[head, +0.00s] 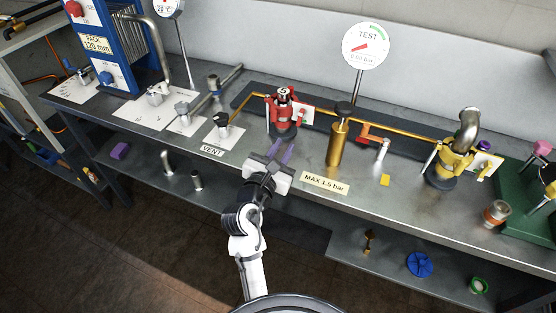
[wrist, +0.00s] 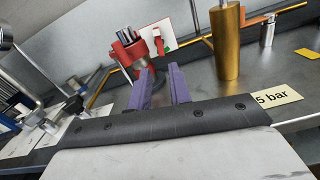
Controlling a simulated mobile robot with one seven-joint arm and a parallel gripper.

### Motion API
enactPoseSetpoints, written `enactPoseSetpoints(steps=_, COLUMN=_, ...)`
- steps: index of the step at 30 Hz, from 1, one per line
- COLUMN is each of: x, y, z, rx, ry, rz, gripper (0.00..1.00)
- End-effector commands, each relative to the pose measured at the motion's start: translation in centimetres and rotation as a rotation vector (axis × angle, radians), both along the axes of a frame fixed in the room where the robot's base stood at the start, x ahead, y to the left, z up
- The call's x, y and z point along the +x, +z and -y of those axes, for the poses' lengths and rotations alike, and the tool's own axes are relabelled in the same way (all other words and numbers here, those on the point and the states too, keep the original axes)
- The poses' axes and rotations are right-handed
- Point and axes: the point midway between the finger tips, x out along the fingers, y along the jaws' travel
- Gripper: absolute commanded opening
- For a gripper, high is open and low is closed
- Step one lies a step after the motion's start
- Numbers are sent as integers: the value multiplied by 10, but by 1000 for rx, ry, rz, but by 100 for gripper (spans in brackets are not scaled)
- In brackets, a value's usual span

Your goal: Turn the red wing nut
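A red clamp-like fitting (head: 283,125) with a metal top stands on the bench near its middle. It also shows in the wrist view (wrist: 128,52), just beyond my fingers and a little to the left. I cannot pick out the red wing nut clearly from the rest of this red fitting. My gripper (head: 281,150) is in front of the red fitting, over the bench's front part. In the wrist view my gripper (wrist: 163,72) has two purple fingers with a gap between them. It is open, nothing shows held, and it appears apart from the fitting.
A brass cylinder (head: 338,140) stands right of the red fitting, with a test gauge (head: 366,47) behind. A brass pipe (head: 385,132) runs along the back. A yellow fitting (head: 452,162) stands further right. The bench's front strip is mostly clear.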

Motion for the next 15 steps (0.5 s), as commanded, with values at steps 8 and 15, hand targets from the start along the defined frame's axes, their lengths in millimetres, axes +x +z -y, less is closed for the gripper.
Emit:
enactPoseSetpoints(steps=8, x=-24, y=0, z=-8, rx=0, ry=0, rz=1, gripper=20)
enactPoseSetpoints(steps=15, x=-25, y=1, z=-8, rx=0, ry=0, rz=1, gripper=20)
